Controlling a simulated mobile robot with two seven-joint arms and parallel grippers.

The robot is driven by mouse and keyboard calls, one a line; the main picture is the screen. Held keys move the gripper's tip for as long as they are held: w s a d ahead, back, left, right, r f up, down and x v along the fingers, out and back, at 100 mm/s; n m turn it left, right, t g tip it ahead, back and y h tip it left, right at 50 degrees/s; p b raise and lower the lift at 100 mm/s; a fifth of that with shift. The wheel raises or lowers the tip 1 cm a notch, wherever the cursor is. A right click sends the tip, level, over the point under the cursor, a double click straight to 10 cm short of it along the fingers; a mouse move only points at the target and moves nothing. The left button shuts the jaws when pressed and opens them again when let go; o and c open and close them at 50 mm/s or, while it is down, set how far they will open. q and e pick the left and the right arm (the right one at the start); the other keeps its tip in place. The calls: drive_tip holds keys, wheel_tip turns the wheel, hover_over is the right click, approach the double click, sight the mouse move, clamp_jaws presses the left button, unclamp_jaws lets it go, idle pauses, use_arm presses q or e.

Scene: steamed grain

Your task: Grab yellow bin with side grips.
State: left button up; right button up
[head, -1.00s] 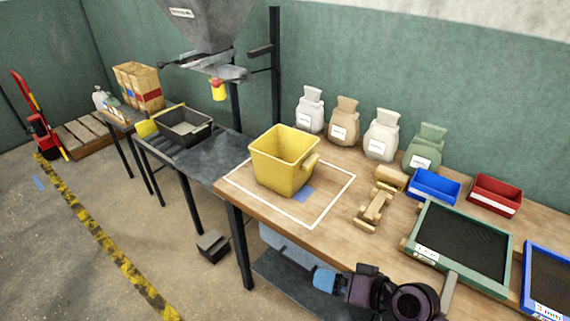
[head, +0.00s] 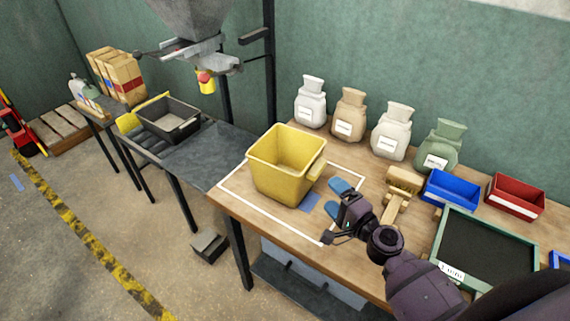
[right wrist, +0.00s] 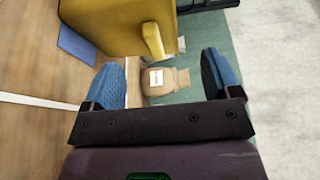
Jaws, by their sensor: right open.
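The yellow bin (head: 278,170) stands upright on the wooden table inside a white outlined square. A side grip (head: 317,167) sticks out from its right wall. In the right wrist view the bin (right wrist: 120,22) fills the top and its grip (right wrist: 153,40) hangs just beyond the open fingers. My right gripper (head: 338,200) is open and empty, just right of the bin and apart from it. Its blue fingertips also show in the right wrist view (right wrist: 165,80), spread wide. The bin's far left side is hidden. My left gripper is not in view.
A wooden scoop-like tool (head: 398,195) lies right of my gripper. Several labelled sacks (head: 392,132) stand along the wall. A blue tray (head: 452,190), a red tray (head: 515,195) and a green-framed sieve (head: 485,250) sit at the right. A black tray (head: 170,120) is on the left bench.

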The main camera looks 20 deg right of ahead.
sight(310, 168)
drive_tip(key=shift+d+p+x, duration=0.15)
drive_tip(key=shift+d+x, duration=0.05)
drive_tip(key=shift+x, duration=1.25)
drive_tip(key=shift+d+p+x, duration=0.15)
drive_tip(key=shift+x, duration=1.25)
drive_tip(key=shift+d+p+x, duration=0.15)
drive_tip(key=shift+d+x, duration=0.05)
drive_tip(key=shift+x, duration=1.25)
drive_tip(key=shift+w+f, duration=0.15)
drive_tip(key=c, duration=1.4)
